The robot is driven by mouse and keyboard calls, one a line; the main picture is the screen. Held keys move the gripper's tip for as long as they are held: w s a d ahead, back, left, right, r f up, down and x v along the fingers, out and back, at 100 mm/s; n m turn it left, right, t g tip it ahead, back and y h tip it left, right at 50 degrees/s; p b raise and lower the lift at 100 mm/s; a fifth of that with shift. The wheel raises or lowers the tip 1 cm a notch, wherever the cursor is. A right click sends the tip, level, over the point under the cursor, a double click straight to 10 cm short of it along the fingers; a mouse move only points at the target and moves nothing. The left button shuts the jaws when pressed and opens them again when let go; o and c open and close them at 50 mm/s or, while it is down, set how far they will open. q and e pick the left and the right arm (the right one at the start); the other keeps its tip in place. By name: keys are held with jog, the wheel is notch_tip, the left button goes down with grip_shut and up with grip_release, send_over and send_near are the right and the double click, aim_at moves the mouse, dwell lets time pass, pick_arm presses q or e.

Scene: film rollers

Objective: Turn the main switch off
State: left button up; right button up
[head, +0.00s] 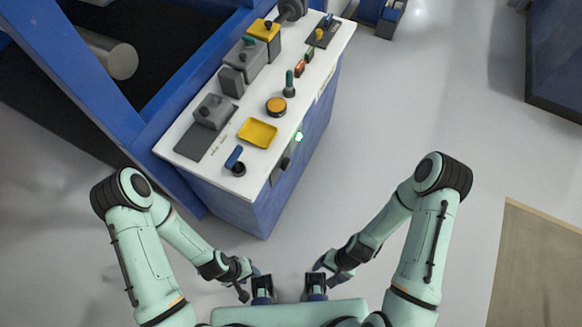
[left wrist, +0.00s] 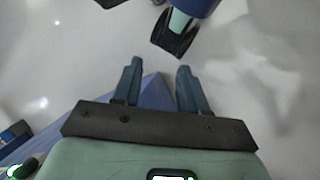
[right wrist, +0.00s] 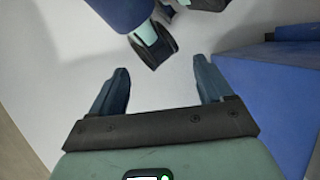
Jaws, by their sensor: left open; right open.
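The white-topped control console (head: 190,140) with blue sides stands in the upper middle of the head view. A dark handle-like switch (head: 282,166) sits on its front side face, below a small lit green lamp (head: 298,136). I cannot tell for certain that this is the main switch, nor its position. My left gripper (head: 252,279) is low in the head view, clear of the console; in the left wrist view (left wrist: 160,66) its fingers are apart and empty. My right gripper (head: 326,272) is also low and away from it; the right wrist view (right wrist: 160,66) shows it open and empty.
The console top carries a blue-handled lever (head: 234,156), a yellow tray (head: 258,133), an orange round button (head: 276,106), a green-topped stick (head: 289,84) and grey lever boxes (head: 213,111). Blue machine frame (head: 100,75) stands left. Grey floor (head: 420,110) is free at right.

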notch_tip(320, 180, down, 5)
jog(key=w+a+m+y+b, duration=0.1)
jog(key=w+m+y+b, duration=0.2)
jog(key=m+b, duration=0.2)
jog(key=m+t+y+b, duration=0.9)
jog(key=m+t+b, duration=0.1)
jog(key=m+t, duration=0.15)
send_near(289, 166)
jog(key=shift+m, duration=0.25)
jog(key=b+x, duration=0.2)
jog(key=x, duration=0.6)
jog(key=shift+w+a+r, duration=0.15)
jog(key=shift+w+a, duration=0.05)
jog(key=shift+a, duration=0.1)
pick_arm(q)
jog(key=w+a+f+t, duration=0.2)
jog(key=w+f, duration=0.3)
jog(key=f, duration=0.4)
jog(key=w+a+f+t+y, duration=0.1)
jog(key=w+a+f, duration=0.2)
jog(key=f, duration=0.6)
jog(key=shift+w+f+n+t+y, duration=0.2)
jog(key=shift+w+n+t+y, duration=0.15)
jog(key=shift+w, duration=0.6)
pick_arm(e)
jog(key=c, duration=1.1)
